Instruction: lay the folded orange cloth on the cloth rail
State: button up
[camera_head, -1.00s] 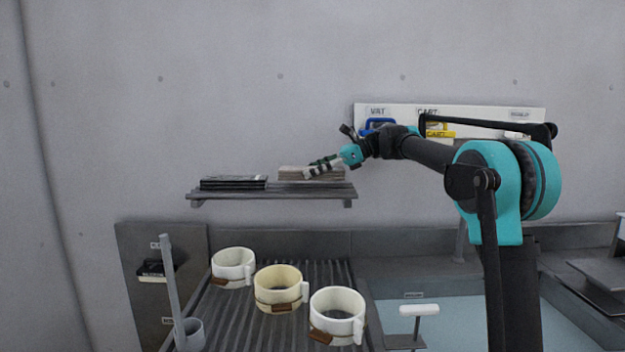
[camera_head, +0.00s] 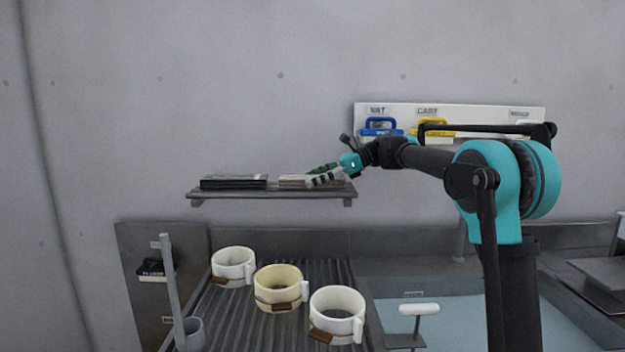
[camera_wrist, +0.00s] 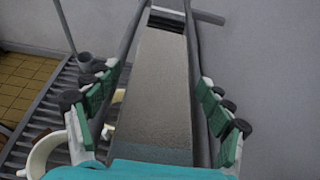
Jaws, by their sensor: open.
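No orange cloth shows in either view. A pale grey-beige flat stack (camera_head: 294,182) lies on the right half of the wall shelf (camera_head: 270,193). My gripper (camera_head: 316,178) is at the right end of that stack, low over the shelf, and part of the stack is hidden behind it. In the wrist view my open gripper (camera_wrist: 158,110) has its green-padded fingers on either side of a long grey flat surface (camera_wrist: 155,85); I cannot tell if it is the stack or the shelf. I cannot identify the cloth rail; a T-shaped stand with a white bar (camera_head: 418,310) stands at the lower right.
A dark stack (camera_head: 234,182) lies on the shelf's left half. Three pale round cups (camera_head: 279,288) stand on the slatted rack (camera_head: 240,325) below. An upright post (camera_head: 172,290) stands at left. Blue (camera_head: 381,128) and yellow (camera_head: 433,128) tags hang on a wall board. The wall above the shelf is clear.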

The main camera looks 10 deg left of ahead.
jog(key=shift+r, duration=0.15)
jog(key=v, duration=1.2)
